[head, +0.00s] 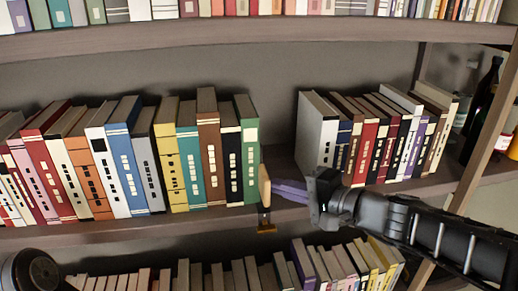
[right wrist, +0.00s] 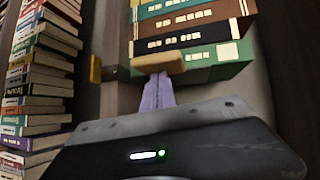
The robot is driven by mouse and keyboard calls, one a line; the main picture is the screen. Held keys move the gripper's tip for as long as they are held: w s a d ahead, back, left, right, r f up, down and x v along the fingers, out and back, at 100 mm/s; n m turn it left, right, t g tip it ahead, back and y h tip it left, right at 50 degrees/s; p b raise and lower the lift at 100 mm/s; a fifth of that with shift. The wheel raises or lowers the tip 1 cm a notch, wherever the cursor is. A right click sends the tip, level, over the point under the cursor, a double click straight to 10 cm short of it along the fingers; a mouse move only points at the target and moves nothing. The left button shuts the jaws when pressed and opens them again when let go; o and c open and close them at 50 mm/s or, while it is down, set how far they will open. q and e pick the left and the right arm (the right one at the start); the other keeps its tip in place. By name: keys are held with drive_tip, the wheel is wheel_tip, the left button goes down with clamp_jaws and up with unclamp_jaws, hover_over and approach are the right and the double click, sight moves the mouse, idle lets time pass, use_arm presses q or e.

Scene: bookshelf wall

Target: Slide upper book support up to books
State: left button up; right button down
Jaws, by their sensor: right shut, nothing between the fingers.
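The upper book support (head: 264,190) is a tan upright plate with a brass-coloured piece at the shelf's front edge. It stands just right of the green book (head: 246,150) that ends the left row on the middle shelf. In the right wrist view the support (right wrist: 160,63) lies along the green book (right wrist: 205,60), very close; I cannot tell whether they touch. My right gripper (head: 278,189) comes in from the right, its purple fingers shut and empty, tips at the support's right face. The fingers also show in the right wrist view (right wrist: 158,82). My left gripper is not visible.
A second row of books (head: 375,135) stands farther right on the same shelf (head: 130,231), with a gap between the rows. Books fill the shelves above and below. A wooden upright (head: 487,130) and dark bottle (head: 482,105) are at the right.

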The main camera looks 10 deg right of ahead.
drive_tip(key=shift+s+a, duration=0.1)
drive_tip(key=shift+a, duration=0.55)
drive_tip(key=shift+d+b, duration=0.35)
drive_tip(key=shift+d, duration=1.8)
drive_tip(key=b+v, duration=0.1)
drive_tip(key=v, duration=0.6)
drive_tip(key=shift+s+d, duration=0.25)
